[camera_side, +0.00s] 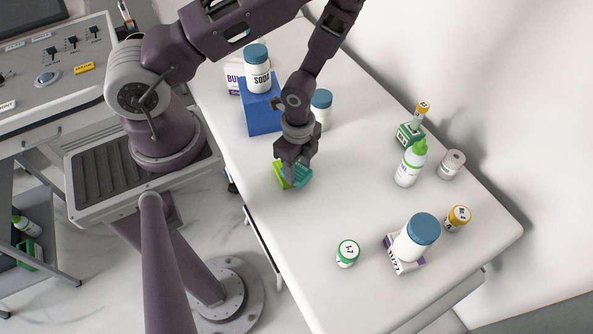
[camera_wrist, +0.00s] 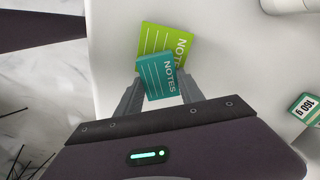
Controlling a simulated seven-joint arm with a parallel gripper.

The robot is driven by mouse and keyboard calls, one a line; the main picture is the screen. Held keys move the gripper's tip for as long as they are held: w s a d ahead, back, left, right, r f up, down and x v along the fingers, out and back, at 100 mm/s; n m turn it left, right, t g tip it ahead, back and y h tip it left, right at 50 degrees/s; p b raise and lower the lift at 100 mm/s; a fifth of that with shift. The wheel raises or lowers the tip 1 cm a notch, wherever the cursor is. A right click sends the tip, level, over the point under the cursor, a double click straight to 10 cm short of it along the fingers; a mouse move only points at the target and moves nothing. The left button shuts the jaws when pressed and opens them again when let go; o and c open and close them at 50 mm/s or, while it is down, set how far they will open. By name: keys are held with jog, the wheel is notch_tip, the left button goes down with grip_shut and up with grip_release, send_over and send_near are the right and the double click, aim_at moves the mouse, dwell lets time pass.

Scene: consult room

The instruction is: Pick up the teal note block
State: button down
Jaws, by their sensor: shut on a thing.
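The teal note block (camera_wrist: 160,76), marked NOTES, is between the fingers of my gripper (camera_wrist: 160,92) in the wrist view. A lime-green note block (camera_wrist: 178,42), also marked NOTES, lies just beyond and partly behind it. In the side view my gripper (camera_side: 293,172) points down near the left edge of the white table, shut on the teal block (camera_side: 303,174). The lime block (camera_side: 279,172) shows left of the teal one there, partly covered by my fingers. I cannot tell whether the teal block touches the lime one.
A blue block (camera_side: 262,117) bearing a SODA bottle (camera_side: 257,75) stands behind my gripper, with a blue-capped bottle (camera_side: 321,108) beside it. A green-capped bottle (camera_side: 410,165) and several jars stand to the right. The table's middle is clear.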

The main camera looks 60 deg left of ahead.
aim_at(298, 169)
notch_tip(298, 169, up, 10)
jog(key=a+m, duration=0.3)
jog(key=m, duration=0.1)
notch_tip(298, 169, down, 10)
jog(key=shift+s+r, duration=0.1)
jog(key=shift+r, duration=0.05)
jog(key=c, duration=0.7)
grip_release()
jog(key=shift+c, duration=0.2)
